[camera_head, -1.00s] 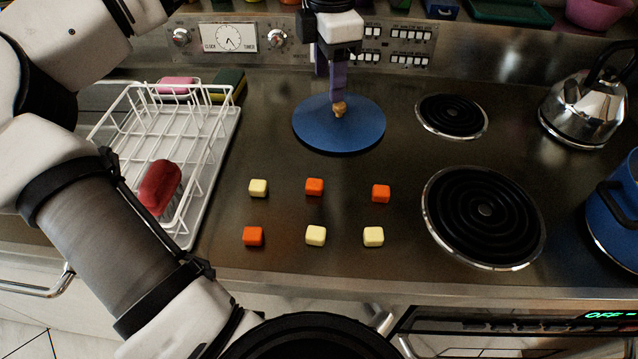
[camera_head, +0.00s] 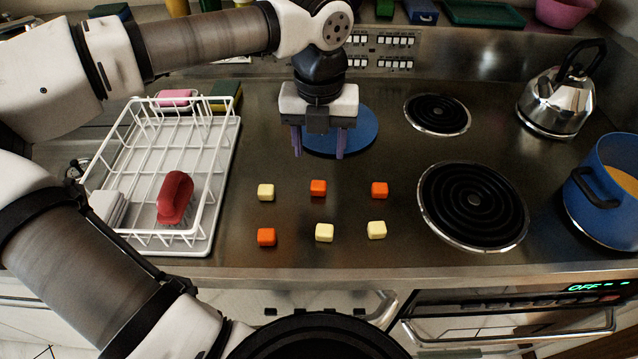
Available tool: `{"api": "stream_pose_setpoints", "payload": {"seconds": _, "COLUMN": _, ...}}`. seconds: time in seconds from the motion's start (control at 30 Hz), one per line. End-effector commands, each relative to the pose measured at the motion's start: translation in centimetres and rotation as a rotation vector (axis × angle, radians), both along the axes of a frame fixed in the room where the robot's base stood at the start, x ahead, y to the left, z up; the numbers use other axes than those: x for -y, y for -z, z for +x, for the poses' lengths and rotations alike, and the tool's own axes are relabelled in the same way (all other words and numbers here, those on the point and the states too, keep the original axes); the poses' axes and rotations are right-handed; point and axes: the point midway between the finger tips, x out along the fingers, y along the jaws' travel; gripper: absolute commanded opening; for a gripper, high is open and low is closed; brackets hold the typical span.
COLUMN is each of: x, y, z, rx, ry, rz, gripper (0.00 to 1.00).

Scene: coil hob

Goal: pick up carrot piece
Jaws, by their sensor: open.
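Three orange carrot pieces lie on the steel counter: one at the back middle (camera_head: 318,187), one at the back right (camera_head: 379,190) and one at the front left (camera_head: 266,237). Three pale yellow cubes lie among them, at the back left (camera_head: 266,192), front middle (camera_head: 324,232) and front right (camera_head: 376,229). My gripper (camera_head: 318,154) is open, its purple fingers pointing down above the counter. It is behind the back middle carrot piece and in front of part of the blue plate (camera_head: 362,136). Nothing shows between the fingers.
A white dish rack (camera_head: 215,190) with a red-handled brush (camera_head: 175,196) stands at left. Coil burners (camera_head: 474,204), a kettle (camera_head: 557,104) and a blue pot (camera_head: 606,196) are at right. The counter around the cubes is clear.

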Motion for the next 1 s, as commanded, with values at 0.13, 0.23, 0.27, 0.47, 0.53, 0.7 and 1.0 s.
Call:
{"api": "stream_pose_setpoints", "payload": {"seconds": 0.13, "x": 0.0, "y": 2.0, "z": 0.0, "rx": -0.001, "ry": 0.003, "rz": 0.000, "gripper": 0.53}}
{"api": "stream_pose_setpoints", "payload": {"seconds": 0.23, "x": 0.0, "y": 2.6, "z": 0.0, "rx": 0.000, "ry": 0.003, "rz": 0.000, "gripper": 0.53}}
{"api": "stream_pose_setpoints", "payload": {"seconds": 0.27, "x": 0.1, "y": 2.7, "z": 0.0, "rx": 0.000, "ry": 0.003, "rz": 0.000, "gripper": 0.53}}
{"api": "stream_pose_setpoints", "payload": {"seconds": 0.47, "x": 0.0, "y": 5.0, "z": -0.2, "rx": -0.003, "ry": 0.004, "rz": 0.000, "gripper": 0.53}}
{"api": "stream_pose_setpoints", "payload": {"seconds": 0.53, "x": 0.0, "y": 6.2, "z": -0.2, "rx": -0.002, "ry": 0.003, "rz": -0.001, "gripper": 0.53}}
{"api": "stream_pose_setpoints", "payload": {"seconds": 0.7, "x": 0.0, "y": 7.7, "z": -0.2, "rx": 0.001, "ry": 0.004, "rz": 0.000, "gripper": 0.53}}
{"api": "stream_pose_setpoints", "payload": {"seconds": 1.0, "x": 0.0, "y": 7.9, "z": -0.1, "rx": 0.002, "ry": 0.003, "rz": 0.001, "gripper": 0.42}}
